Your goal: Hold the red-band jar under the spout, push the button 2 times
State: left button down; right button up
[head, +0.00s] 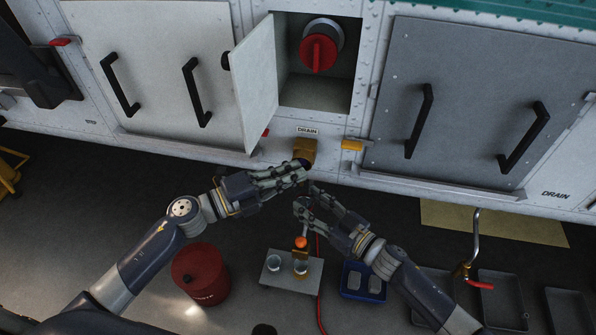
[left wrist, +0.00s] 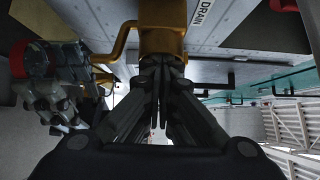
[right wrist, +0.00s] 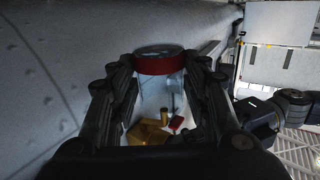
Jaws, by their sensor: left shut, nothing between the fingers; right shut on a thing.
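The yellow drain valve (head: 305,150) sticks out under the DRAIN label, and its body also shows in the left wrist view (left wrist: 163,25). A thin yellow spout (left wrist: 120,45) curves from it to the left. My left gripper (head: 303,173) is shut and empty, its fingertips against or just under the valve body; contact cannot be told. The button is hidden behind these fingertips. My right gripper (right wrist: 160,75) is shut on the clear red-band jar (right wrist: 160,65). In the left wrist view the jar (left wrist: 38,58) is beside the spout. In the head view I cannot make out the jar.
A white tray (head: 275,285) with jars stands on the floor below. A red canister (head: 201,274) is at left, a blue tray (head: 351,285) at right. An open hatch door (head: 254,85) hangs above. A yellow latch (head: 352,145) is right of the valve.

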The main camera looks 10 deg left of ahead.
pick_arm(q)
jog(key=v, duration=0.7)
dwell(0.7)
jog(key=s+a+r+n+y, duration=0.1)
jog(key=s, duration=0.6)
jog(key=shift+a, duration=0.35)
jog(key=shift+r, duration=0.15)
jog(key=w+a+x, duration=0.2)
jog(key=x, duration=1)
jog(key=shift+w+d, duration=0.3)
jog(key=shift+d, duration=0.05)
